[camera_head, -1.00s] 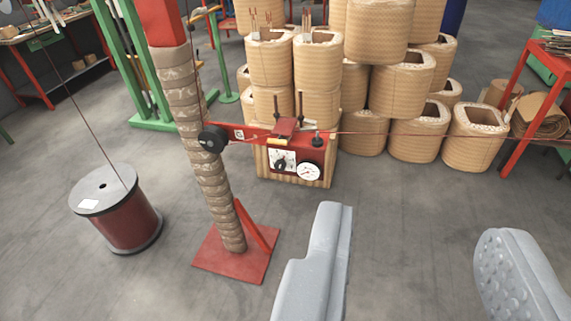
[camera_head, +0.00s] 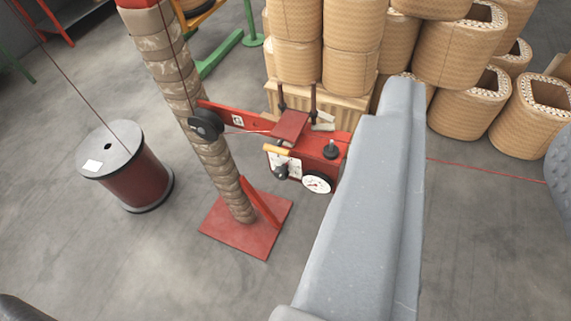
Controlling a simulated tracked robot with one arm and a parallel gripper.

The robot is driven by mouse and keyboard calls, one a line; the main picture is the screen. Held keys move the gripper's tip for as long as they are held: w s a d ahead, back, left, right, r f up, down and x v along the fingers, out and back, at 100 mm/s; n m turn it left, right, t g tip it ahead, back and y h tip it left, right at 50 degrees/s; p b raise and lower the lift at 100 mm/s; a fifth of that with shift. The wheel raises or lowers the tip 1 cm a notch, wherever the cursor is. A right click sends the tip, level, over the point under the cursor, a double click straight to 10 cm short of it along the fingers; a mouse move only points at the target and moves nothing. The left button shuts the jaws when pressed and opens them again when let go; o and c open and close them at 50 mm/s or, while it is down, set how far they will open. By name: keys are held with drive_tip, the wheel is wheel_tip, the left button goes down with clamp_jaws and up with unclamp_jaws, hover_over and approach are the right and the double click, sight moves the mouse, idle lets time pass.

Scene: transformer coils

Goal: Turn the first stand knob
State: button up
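The red stand stands left of centre, its post wrapped in tan cloth (camera_head: 178,75) above a red base plate (camera_head: 243,225). A red arm on it carries a red box (camera_head: 325,165). The box has a small black knob (camera_head: 282,171) on a white plate, an upright black knob (camera_head: 331,150) on top and a round white gauge (camera_head: 317,184). I cannot tell which knob is the first. My gripper (camera_head: 478,125) is open and empty. Its left finger is just right of the box in the picture and its right finger is mostly cut off at the right edge.
A red wire spool (camera_head: 132,175) stands left of the stand, its wire running up. A red wire runs right from the box. Stacked tan coils (camera_head: 460,115) fill the back right. Grey floor (camera_head: 170,270) is clear in front.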

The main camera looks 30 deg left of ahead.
drive_tip(key=o, duration=0.3)
drive_tip(key=shift+w, duration=0.2)
drive_tip(key=m+y+p, duration=0.1)
drive_tip(key=m+p, duration=0.1)
drive_tip(key=p, duration=2.1)
hover_over(280, 178)
wheel_tip(280, 178, down, 27)
drive_tip(key=s+f+t+p, duration=0.15)
drive_tip(key=s+f, duration=0.25)
drive_tip(key=f, duration=0.4)
drive_tip(key=s+d+f+n+t, duration=0.1)
drive_tip(key=s+f+n, duration=0.3)
drive_tip(key=s+f, duration=0.65)
drive_tip(key=shift+w+a+r+b, duration=0.1)
drive_tip(key=shift+w+a+b, duration=0.05)
drive_tip(key=shift+w+b, duration=2.1)
drive_tip(key=shift+w+a+r+b, duration=0.1)
drive_tip(key=shift+w+a+b, duration=0.05)
drive_tip(key=shift+w+b, duration=2.1)
drive_tip(key=shift+w+a+r+b, duration=0.1)
drive_tip(key=shift+w+a+b, duration=0.05)
drive_tip(key=shift+w+b, duration=2.1)
